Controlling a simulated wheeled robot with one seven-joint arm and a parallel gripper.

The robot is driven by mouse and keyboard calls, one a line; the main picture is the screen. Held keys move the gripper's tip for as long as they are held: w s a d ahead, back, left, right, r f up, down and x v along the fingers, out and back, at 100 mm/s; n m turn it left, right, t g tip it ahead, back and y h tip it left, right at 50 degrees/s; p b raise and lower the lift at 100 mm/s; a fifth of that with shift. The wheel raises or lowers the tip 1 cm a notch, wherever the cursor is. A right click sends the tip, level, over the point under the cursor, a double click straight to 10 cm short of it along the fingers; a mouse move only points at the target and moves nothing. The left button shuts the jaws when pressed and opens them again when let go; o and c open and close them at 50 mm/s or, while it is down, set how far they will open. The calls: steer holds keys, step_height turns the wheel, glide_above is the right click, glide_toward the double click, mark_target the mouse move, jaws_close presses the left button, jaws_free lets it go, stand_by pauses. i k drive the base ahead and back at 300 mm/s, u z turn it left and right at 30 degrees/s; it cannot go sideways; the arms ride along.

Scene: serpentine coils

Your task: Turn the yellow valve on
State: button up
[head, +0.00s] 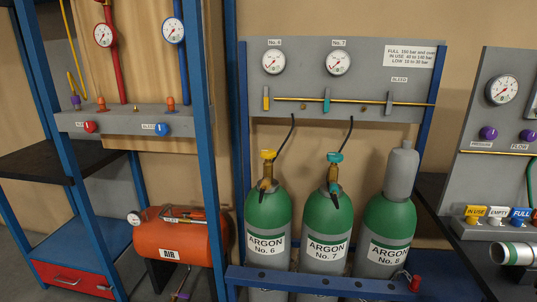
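Yellow appears on two valve parts in the head view. A yellow valve handle (268,155) sits on top of the green cylinder Argon No. 6 (268,222). A small upright yellow lever (266,98) is at the left end of the thin brass pipe on the grey gauge panel (360,60), below gauge No. 6 (273,62). A dark hose runs from the panel down to the No. 6 cylinder valve. My gripper is not in view.
Argon No. 7 (328,225) has a teal valve handle (335,157); Argon No. 8 (388,225) wears a grey cap. A blue rail (310,282) crosses in front of the cylinders. An orange air tank (180,240) stands left, a grey gauge panel right.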

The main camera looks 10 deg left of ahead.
mark_target(267, 153)
steer(key=z, duration=1.2)
steer(key=k, duration=1.15)
steer(key=u, duration=0.75)
steer(key=i, duration=1.05)
